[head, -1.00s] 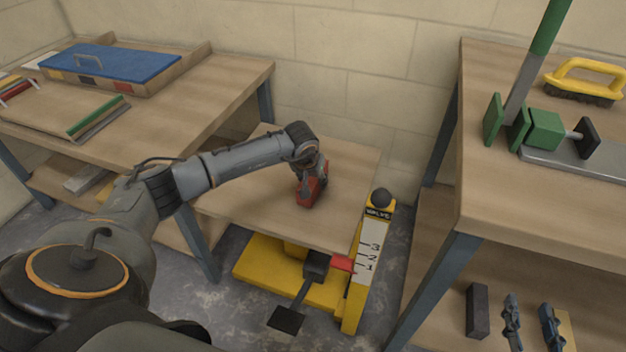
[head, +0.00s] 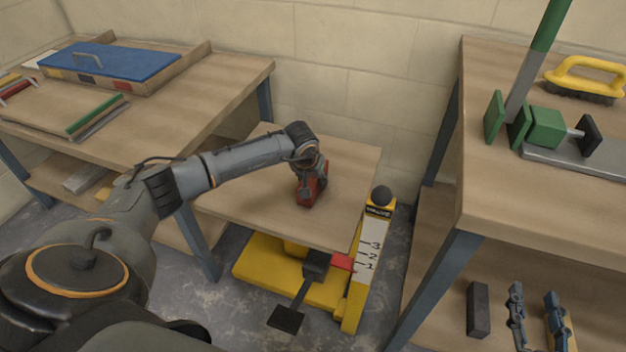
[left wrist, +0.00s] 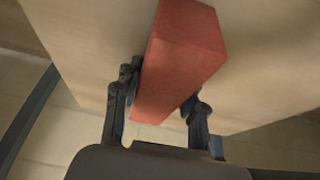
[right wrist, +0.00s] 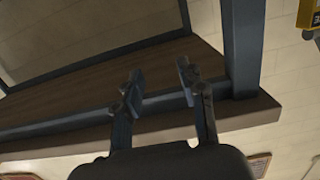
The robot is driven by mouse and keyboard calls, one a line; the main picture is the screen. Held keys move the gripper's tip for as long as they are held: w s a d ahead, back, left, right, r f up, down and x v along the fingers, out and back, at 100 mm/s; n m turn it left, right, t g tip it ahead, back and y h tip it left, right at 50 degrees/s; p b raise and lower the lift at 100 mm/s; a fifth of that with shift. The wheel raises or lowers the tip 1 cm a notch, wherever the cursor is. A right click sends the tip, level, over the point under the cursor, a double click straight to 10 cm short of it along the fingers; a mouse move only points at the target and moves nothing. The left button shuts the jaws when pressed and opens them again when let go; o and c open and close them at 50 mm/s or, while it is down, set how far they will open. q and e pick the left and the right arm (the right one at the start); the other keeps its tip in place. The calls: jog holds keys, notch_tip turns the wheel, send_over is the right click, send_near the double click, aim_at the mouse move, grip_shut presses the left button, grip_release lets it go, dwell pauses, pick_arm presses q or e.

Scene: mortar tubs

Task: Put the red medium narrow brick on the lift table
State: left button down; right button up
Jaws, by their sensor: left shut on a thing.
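The red brick (head: 304,196) is in my left gripper (head: 311,180), over the wooden top of the lift table (head: 246,187). In the left wrist view the red brick (left wrist: 183,55) sits between the two fingers of the left gripper (left wrist: 160,93), with the wooden surface behind it. The brick looks upright and at or very near the tabletop; I cannot tell whether it touches. My right gripper (right wrist: 160,76) is open and empty in the right wrist view. In the head view the right gripper (head: 534,296) shows at the lower right.
The lift table has a yellow base, a black pedal (head: 286,318) and a numbered scale post (head: 370,250) with a red pointer. A workbench (head: 215,85) stands at left, another bench (head: 500,195) at right with green tools. The lift tabletop is otherwise clear.

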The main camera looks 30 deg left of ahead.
pick_arm(q)
jog(key=shift+w, duration=0.1)
pick_arm(e)
jog(key=shift+w+a+r, duration=0.1)
jog(key=shift+r, duration=0.25)
pick_arm(q)
jog(key=c, duration=0.7)
grip_release()
jog(key=shift+f, duration=0.15)
jog(key=v, duration=1.2)
